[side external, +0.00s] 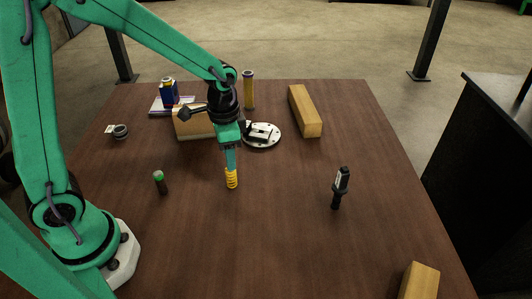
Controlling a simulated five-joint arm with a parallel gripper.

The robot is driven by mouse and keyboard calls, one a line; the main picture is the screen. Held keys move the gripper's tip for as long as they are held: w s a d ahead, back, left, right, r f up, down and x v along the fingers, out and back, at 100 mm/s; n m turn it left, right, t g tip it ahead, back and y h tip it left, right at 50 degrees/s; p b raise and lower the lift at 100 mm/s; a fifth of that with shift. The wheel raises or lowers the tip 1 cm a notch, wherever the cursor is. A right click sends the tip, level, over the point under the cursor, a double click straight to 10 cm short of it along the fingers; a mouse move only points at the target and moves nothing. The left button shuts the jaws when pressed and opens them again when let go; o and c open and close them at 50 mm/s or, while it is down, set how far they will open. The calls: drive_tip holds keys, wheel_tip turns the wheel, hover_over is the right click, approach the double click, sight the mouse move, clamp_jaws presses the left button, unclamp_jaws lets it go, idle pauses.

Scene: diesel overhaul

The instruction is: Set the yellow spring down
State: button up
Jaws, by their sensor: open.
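The yellow spring (232,181) stands upright near the middle of the brown table, and its lower end appears to touch the wood. My gripper (231,168) points straight down right above the spring, with its fingertips at the spring's top end. The gripper is open. The small gap between the fingers and the spring is too small to make out from this side.
A green-topped dark cylinder (160,182) stands to the left, and a black tool-like part (340,188) to the right. Behind are a round metal plate (262,136), a wooden block (305,111) and a yellow-and-dark cylinder (248,90). The table's front middle is clear.

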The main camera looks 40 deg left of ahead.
wheel_tip(320, 180, up, 5)
drive_tip(key=shift+f, duration=0.1)
idle(0.7)
drive_tip(key=s+a+r+n+t, duration=0.4)
drive_tip(key=s+r+n+t, duration=0.1)
drive_tip(key=s+r, duration=0.6)
drive_tip(key=shift+s+n+t, duration=0.3)
drive_tip(key=shift+s+n, duration=0.2)
drive_tip(key=shift+s, duration=0.5)
drive_tip(key=shift+o, duration=0.8)
drive_tip(key=shift+a, duration=0.1)
